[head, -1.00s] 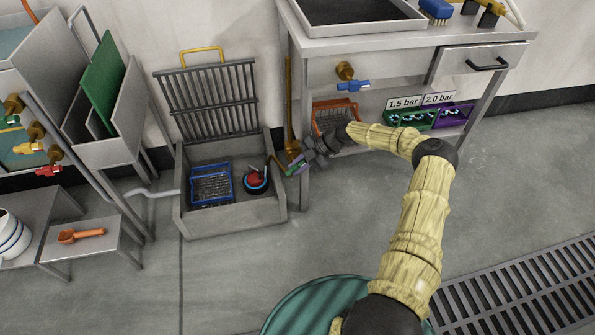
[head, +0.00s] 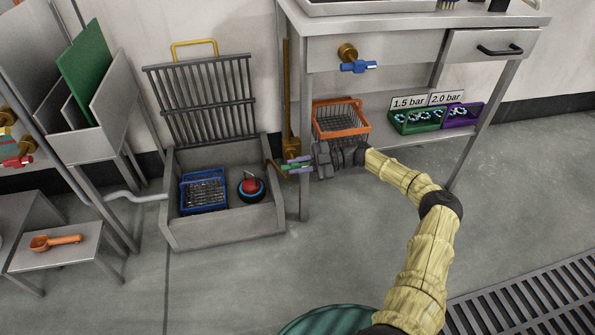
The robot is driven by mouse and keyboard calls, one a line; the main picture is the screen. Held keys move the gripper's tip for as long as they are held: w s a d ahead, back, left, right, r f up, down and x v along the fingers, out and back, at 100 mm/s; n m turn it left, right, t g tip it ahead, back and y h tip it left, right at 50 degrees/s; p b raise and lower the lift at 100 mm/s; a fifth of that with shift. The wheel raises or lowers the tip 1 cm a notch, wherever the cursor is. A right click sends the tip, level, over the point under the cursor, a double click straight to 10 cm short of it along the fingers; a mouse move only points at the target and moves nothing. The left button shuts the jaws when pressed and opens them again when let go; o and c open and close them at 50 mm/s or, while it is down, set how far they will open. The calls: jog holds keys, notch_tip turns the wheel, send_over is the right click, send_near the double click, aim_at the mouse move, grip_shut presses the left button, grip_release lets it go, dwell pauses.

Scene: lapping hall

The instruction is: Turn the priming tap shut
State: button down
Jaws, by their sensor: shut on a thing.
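A brass pipe (head: 287,85) runs down beside the table's left leg to a small brass tap at the right edge of the grey sump. I take this low tap for the priming tap; no label shows on it. The fingers hide much of the handle and tap body, so I cannot tell whether the tap is open or shut.
The grey sump (head: 222,235) holds a blue basket (head: 203,192) and a red-topped round thing (head: 251,187). An orange basket (head: 341,122) stands close behind my gripper. A blue-handled tap (head: 357,66) is on the table front. Floor right of the sump is clear.

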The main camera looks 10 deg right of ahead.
dwell(0.4)
jog(key=c, duration=1.3)
grip_release()
jog(key=shift+c, duration=0.2)
jog(key=shift+d, duration=0.15)
jog(key=d+p, duration=0.2)
jog(key=d, duration=1.5)
jog(key=shift+s+r, duration=0.35)
